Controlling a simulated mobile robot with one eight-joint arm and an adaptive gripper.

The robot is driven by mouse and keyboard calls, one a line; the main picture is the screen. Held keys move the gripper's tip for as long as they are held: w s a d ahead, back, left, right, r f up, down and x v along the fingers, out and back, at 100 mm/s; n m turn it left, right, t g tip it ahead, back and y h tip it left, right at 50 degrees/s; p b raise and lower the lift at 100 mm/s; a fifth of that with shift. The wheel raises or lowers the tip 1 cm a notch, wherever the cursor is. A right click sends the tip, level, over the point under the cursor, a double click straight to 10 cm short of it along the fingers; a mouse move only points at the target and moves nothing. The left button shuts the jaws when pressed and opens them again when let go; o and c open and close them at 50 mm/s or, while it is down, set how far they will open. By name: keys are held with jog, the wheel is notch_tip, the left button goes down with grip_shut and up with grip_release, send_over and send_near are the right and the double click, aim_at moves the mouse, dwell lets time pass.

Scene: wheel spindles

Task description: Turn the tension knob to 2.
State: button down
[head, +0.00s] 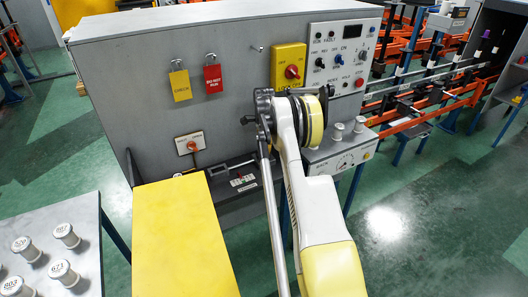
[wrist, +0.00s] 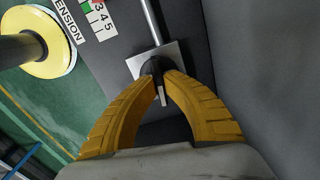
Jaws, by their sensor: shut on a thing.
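In the wrist view, my gripper (wrist: 161,77) has its two yellow fingers closed in on a dark round knob (wrist: 152,66). The knob sits at a square grey plate with a metal rod running up from it. A white strip (wrist: 162,96) shows between the fingers. A white scale label (wrist: 99,18) marked 3, 4, 5 lies above left of the knob, with green and red marks, beside the word TENSION (wrist: 67,20). Its lower numbers are out of view or unclear. In the head view my arm hides the fingers and the knob.
A yellow-flanged spool or post (wrist: 48,55) stands at the left of the wrist view. In the head view, the grey machine panel (head: 150,95) carries a yellow box with a red switch (head: 291,71) and padlock tags (head: 213,78).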

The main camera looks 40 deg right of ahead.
jog(key=shift+m, duration=0.8)
jog(key=c, duration=1.5)
grip_release()
notch_tip(320, 180, up, 12)
